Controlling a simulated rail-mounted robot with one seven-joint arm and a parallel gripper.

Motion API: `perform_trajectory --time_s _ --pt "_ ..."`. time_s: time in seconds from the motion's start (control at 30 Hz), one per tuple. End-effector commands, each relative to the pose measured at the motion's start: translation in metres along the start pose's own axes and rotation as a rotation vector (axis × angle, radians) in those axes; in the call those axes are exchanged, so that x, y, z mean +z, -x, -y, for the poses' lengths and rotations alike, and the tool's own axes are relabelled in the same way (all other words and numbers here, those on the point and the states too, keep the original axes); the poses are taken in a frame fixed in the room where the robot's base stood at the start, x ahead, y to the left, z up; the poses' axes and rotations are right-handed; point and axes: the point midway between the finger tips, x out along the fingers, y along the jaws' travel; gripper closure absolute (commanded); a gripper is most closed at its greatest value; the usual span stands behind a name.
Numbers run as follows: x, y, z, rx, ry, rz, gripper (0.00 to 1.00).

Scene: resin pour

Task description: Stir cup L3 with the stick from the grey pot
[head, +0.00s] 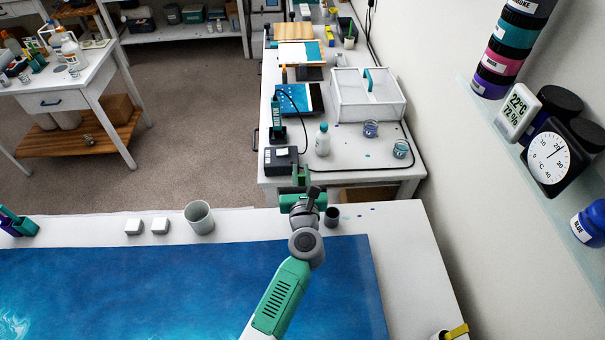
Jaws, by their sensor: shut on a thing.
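My gripper (302,173) is near the front edge of the far white bench, beside a dark box. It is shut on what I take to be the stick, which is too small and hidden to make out. A small dark grey pot (332,217) stands on the near table, just right of my wrist; no stick visibly stands out of it. Two clear cups with bluish contents stand on the far bench, one further back (370,129) and one nearer the right edge (400,149). Their labels are not legible, so I cannot tell which is L3.
A white bottle (322,140) stands between my gripper and the cups. A white open box (367,95) is behind them. The dark box (281,158) and a black cable lie close by. A light grey bucket (199,217) and blue panel (180,285) are on the near table.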

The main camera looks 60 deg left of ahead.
Motion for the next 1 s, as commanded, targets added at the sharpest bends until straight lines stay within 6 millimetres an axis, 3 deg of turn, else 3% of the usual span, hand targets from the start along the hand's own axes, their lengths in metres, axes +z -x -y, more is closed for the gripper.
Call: perform_trajectory --time_s 0.1,0.7,1.0 --pt "-0.019 0.0 0.0 0.0 0.0 0.0 1.0" --pt "-0.082 0.0 0.0 0.0 -0.001 0.0 1.0" --pt "-0.087 0.0 0.0 0.0 0.0 0.0 1.0"
